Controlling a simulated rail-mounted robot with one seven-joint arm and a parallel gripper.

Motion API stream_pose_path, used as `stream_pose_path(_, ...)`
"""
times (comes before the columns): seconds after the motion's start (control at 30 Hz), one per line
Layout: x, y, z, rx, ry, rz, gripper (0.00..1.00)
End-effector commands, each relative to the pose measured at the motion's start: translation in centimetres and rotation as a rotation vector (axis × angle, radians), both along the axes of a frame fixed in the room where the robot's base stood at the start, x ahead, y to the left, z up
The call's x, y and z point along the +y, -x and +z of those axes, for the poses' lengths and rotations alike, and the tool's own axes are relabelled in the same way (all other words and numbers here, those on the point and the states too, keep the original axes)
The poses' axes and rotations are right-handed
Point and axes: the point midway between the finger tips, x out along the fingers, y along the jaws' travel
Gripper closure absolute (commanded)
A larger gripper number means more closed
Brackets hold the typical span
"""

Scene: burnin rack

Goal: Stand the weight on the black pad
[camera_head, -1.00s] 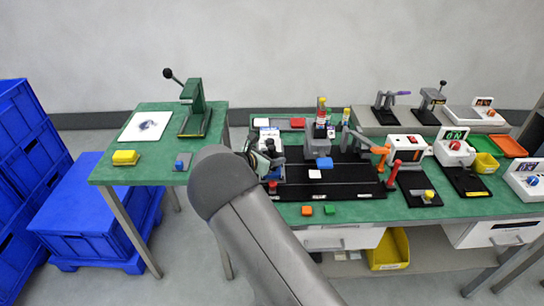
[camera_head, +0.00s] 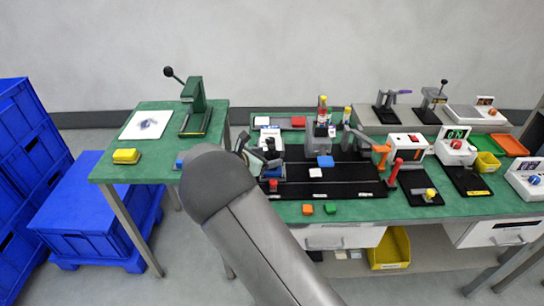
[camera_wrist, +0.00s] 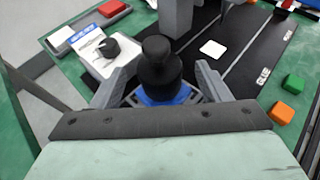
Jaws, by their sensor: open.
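The weight (camera_wrist: 158,68) is a black, stepped round piece with a knob on top, seen upright in the wrist view. My gripper (camera_wrist: 164,75) is open, with one grey finger on each side of the weight. Something blue (camera_wrist: 168,96) shows just below it; what the weight rests on is mostly hidden. In the head view my gripper (camera_head: 260,157) is small, near the left end of the bench, partly behind my arm. A black pad (camera_head: 345,188) with pale lines lies on the bench to its right; it also fills the upper right of the wrist view (camera_wrist: 236,70).
A white device (camera_wrist: 92,55) with a dark round knob stands left of my gripper. A white card (camera_wrist: 212,48) lies on the black surface. Orange (camera_wrist: 281,113) and green (camera_wrist: 293,84) blocks lie at right. A grey post (camera_wrist: 176,18) rises just beyond the weight.

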Motion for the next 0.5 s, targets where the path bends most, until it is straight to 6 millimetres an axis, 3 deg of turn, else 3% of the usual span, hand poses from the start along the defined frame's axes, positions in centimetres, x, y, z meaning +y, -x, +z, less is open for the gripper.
stream_pose_path(0.23,3.3,3.8,2.0,0.0,-0.002,0.004,0.3)
stream_pose_path(0.5,4.9,5.8,3.1,0.001,-0.001,0.001,0.3)
